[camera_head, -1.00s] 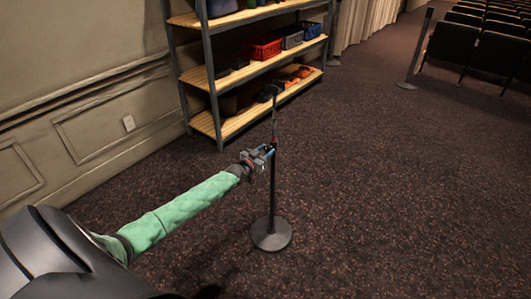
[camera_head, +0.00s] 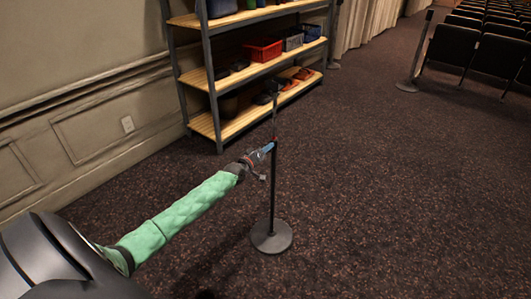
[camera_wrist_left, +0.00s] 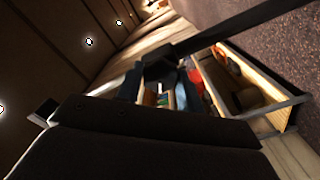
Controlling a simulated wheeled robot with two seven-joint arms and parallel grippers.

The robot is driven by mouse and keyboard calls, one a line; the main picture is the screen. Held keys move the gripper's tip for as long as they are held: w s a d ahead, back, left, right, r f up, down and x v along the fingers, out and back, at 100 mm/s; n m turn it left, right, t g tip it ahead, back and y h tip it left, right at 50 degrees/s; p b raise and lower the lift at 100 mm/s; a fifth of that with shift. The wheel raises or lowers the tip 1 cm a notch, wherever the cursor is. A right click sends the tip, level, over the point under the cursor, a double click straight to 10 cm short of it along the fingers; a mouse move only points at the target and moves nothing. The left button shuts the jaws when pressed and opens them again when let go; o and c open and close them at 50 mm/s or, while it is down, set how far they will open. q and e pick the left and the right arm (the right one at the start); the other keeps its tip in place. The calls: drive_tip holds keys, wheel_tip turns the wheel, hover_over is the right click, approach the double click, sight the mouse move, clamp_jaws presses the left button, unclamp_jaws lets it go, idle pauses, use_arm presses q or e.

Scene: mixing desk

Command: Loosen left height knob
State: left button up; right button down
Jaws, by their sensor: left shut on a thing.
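A black microphone stand (camera_head: 274,190) stands upright on the carpet on a round base (camera_head: 271,235). Its thinner upper rod rises from a collar about midway up, where the height knob sits. My left gripper (camera_head: 267,150) reaches in from the left and is shut on the knob at that collar. The fingers cover the knob, so its shape is hidden. In the left wrist view, the dark pole (camera_wrist_left: 250,25) runs slanted to the fingers (camera_wrist_left: 165,88), and the grasp is in shadow. My right gripper is not in view.
A shelf unit (camera_head: 213,90) with wooden boards holds a red crate (camera_head: 263,50), other bins and cables behind the stand. A panelled wall (camera_head: 80,100) is at left. Seats (camera_head: 497,50) and a post (camera_head: 416,55) stand at the back right. The carpet to the right is clear.

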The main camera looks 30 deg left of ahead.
use_arm(q)
drive_tip(key=shift+n+b, duration=0.75)
drive_tip(key=shift+n, duration=1.95)
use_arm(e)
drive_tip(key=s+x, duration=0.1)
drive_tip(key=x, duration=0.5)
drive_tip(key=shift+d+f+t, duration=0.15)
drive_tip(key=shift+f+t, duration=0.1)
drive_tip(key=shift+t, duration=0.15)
use_arm(q)
drive_tip(key=o, duration=1)
drive_tip(key=shift+s, duration=0.15)
drive_tip(key=s, duration=0.7)
drive_tip(key=shift+s+a, duration=0.25)
drive_tip(key=shift+a, duration=0.1)
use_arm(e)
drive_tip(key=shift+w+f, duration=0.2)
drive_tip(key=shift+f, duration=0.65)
